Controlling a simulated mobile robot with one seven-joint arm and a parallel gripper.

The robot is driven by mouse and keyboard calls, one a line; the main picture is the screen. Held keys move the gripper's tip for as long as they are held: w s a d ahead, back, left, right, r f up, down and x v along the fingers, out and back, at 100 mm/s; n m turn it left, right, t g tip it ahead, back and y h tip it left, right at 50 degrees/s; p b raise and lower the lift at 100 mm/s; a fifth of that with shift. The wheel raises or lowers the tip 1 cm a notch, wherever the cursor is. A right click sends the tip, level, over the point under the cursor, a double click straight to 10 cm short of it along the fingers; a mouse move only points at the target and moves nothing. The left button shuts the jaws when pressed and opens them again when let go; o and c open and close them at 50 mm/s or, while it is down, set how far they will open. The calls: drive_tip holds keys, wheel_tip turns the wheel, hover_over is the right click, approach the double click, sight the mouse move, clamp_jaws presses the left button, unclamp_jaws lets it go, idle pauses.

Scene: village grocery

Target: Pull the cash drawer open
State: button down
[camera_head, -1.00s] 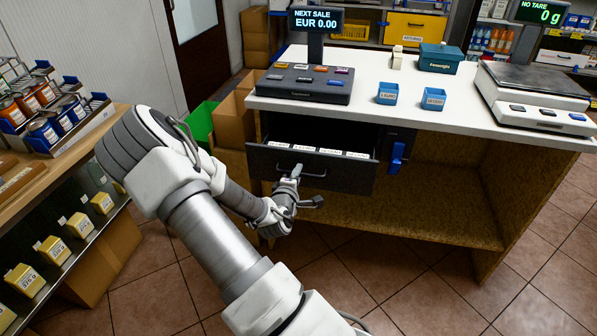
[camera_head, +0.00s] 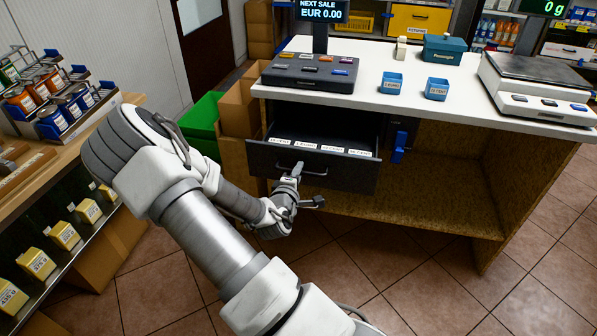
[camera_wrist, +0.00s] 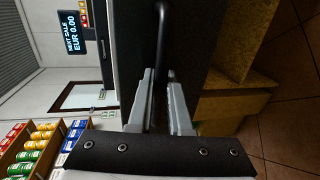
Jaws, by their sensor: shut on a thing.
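The dark cash drawer (camera_head: 345,175) is pulled out from under the white counter, with its inside partly visible. White-labelled compartments line up behind its front panel. My gripper (camera_head: 296,172) is at the left part of the drawer's metal handle (camera_head: 316,174). In the wrist view my gripper (camera_wrist: 161,78) has its two grey fingers closed around the dark handle bar (camera_wrist: 161,40), one on each side. The exact contact at the fingertips is hard to see.
The counter (camera_head: 370,102) carries a dark key panel (camera_head: 310,75), two blue cups and a scale (camera_head: 535,90). A blue lever (camera_head: 399,150) is right of the drawer. A green bin (camera_head: 204,125) and cardboard box stand left. A goods shelf (camera_head: 125,105) is near my arm's left.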

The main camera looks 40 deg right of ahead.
drive_tip(key=c, duration=1.1)
unclamp_jaws()
drive_tip(key=shift+c, duration=0.2)
drive_tip(key=p+v, duration=0.8)
drive_tip(key=v, duration=0.9)
drive_tip(key=shift+s+a+p, duration=0.15)
drive_tip(key=shift+p, duration=0.2)
